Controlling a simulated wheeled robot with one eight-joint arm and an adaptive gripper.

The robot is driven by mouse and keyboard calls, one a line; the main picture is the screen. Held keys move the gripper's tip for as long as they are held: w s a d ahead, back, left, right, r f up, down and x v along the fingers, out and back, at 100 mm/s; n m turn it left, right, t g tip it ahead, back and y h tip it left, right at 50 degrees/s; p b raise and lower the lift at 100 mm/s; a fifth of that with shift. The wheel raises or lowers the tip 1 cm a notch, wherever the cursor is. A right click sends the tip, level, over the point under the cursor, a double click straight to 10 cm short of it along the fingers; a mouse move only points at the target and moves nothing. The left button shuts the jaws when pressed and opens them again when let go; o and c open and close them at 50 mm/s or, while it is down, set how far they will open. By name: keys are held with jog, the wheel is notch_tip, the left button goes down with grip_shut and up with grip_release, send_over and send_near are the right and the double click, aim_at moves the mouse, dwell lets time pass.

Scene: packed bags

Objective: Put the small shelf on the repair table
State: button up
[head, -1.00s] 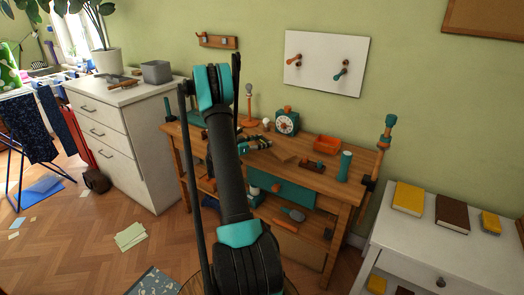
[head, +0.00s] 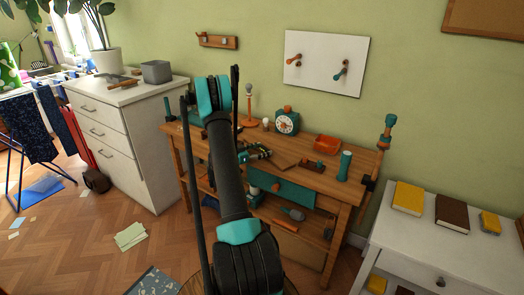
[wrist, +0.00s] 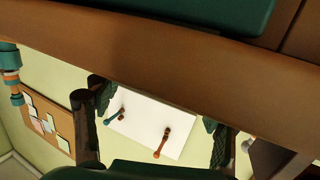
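The wooden repair table (head: 335,186) stands against the green wall with several objects on its top. My gripper (head: 262,153) is over the left-middle of the table, partly hidden behind my arm. In the wrist view its two dark fingers (wrist: 155,122) are spread apart, with only the distant white board between them. A wide brown wooden band (wrist: 190,55) crosses that view close by; I cannot tell whether it is the table's edge. I cannot surely identify the small shelf; a small wooden rack with hooks (head: 218,41) hangs on the wall.
On the table are a clock (head: 286,122), an orange tray (head: 327,143) and a teal cylinder (head: 344,166). A white drawer cabinet (head: 150,150) stands left. A low white cabinet (head: 415,236) with books stands right. Papers (head: 131,236) lie on the floor.

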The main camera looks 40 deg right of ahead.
jog(key=shift+o, duration=0.4)
jog(key=shift+r, duration=0.1)
jog(key=s+a+r+n+t+y, duration=0.1)
jog(key=s+a+r+n+y, duration=0.1)
jog(key=a, duration=0.7)
jog(key=s+a+r+n+t+y, duration=0.1)
jog(key=s+a+r+n+y, duration=0.15)
jog(key=a, duration=0.55)
jog(key=s+a+n+t+y, duration=0.2)
jog(key=s+a+n+y, duration=1)
jog(key=s+a, duration=1.1)
jog(key=a+n, duration=0.1)
jog(key=a, duration=0.2)
jog(key=shift+s+a+f, duration=0.2)
jog(key=shift+s+f, duration=0.15)
jog(key=shift+s, duration=0.05)
jog(key=shift+d+n, duration=0.1)
jog(key=shift+n, duration=0.15)
